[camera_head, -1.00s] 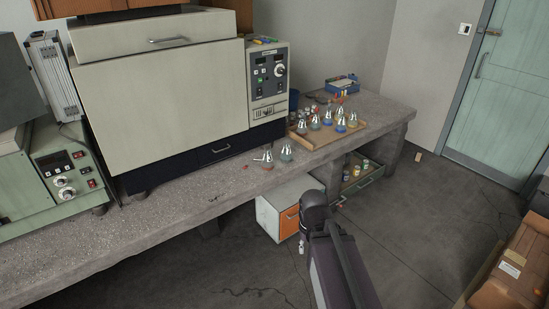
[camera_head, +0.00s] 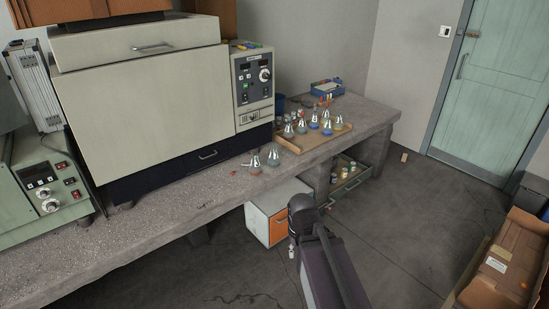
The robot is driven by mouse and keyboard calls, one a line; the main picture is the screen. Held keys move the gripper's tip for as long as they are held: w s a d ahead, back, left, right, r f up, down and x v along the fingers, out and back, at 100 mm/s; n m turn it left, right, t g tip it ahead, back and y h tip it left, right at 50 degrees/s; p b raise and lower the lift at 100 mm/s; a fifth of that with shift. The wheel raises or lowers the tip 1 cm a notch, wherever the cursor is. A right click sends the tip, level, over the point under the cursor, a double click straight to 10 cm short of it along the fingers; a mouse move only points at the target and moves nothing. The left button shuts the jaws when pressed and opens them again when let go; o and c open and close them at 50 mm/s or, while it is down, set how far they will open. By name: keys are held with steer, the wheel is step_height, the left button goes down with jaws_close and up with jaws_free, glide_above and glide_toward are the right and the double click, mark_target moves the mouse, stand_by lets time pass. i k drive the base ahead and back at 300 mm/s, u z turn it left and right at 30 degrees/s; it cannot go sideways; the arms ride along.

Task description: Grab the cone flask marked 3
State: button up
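Several cone flasks with shiny silvery upper parts and coloured contents stand on a wooden tray (camera_head: 304,145) on the concrete bench. Among them are a blue one (camera_head: 327,128) and another blue one (camera_head: 314,122). Two more flasks stand on the bare bench left of the tray: one (camera_head: 273,158) and one beside it (camera_head: 255,166). The markings are too small to read, so I cannot tell which flask is marked 3. My arm shows at the bottom centre, below and in front of the bench. My gripper cannot be made out.
A large beige oven (camera_head: 150,95) stands on the concrete bench (camera_head: 150,230), with a green control unit (camera_head: 45,180) to its left. A blue box (camera_head: 326,88) is behind the tray. A cabinet with an orange drawer (camera_head: 277,225) and an open green drawer (camera_head: 352,184) are below. Cardboard boxes (camera_head: 505,260) stand at right.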

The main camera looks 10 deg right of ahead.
mark_target(255, 169)
steer(key=z, duration=0.45)
steer(key=i, duration=1.55)
steer(key=u, duration=0.3)
